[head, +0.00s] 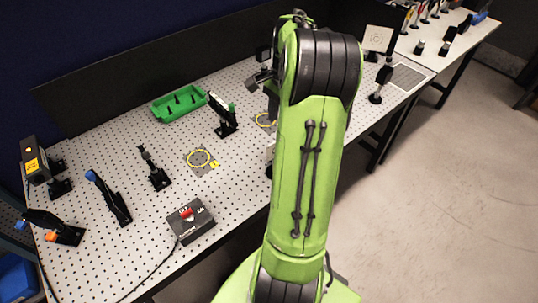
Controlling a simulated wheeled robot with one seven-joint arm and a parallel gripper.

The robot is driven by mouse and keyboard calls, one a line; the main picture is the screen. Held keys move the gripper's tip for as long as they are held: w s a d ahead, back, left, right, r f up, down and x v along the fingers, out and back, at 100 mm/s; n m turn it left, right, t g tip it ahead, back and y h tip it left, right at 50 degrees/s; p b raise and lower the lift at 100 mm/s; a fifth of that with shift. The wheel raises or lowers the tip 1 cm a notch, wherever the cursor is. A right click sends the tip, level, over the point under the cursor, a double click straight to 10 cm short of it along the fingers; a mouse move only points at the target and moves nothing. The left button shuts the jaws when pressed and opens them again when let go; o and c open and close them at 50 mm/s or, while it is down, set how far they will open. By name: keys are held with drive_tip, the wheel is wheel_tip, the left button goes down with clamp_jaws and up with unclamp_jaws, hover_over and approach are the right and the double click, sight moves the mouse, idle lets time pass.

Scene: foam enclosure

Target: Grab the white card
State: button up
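A pale, whitish square card (377,38) with a faint round mark stands at the far right end of the perforated table, just right of my arm's upper end. It appears upright on a dark mount. My green arm rises through the middle of the picture and covers part of the table. A dark part of my gripper (262,78) shows at the left of the arm's upper end, above the table and apart from the card. Its fingertips are not clear, so I cannot tell whether it is open or shut.
The perforated table (110,170) holds a green tray (178,104), a black box with a red button (190,221), and several black optic mounts. A black post (380,84) stands near the card. A second table with tools (440,35) lies beyond. Open floor is at right.

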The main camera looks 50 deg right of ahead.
drive_tip(key=f, duration=1.2)
drive_tip(key=shift+w+a+f+b, duration=0.25)
drive_tip(key=shift+w+f+b, duration=0.05)
drive_tip(key=shift+w+b, duration=0.1)
drive_tip(key=shift+s+a, duration=0.1)
drive_tip(key=shift+c, duration=0.4)
clamp_jaws()
drive_tip(key=shift+r, duration=0.1)
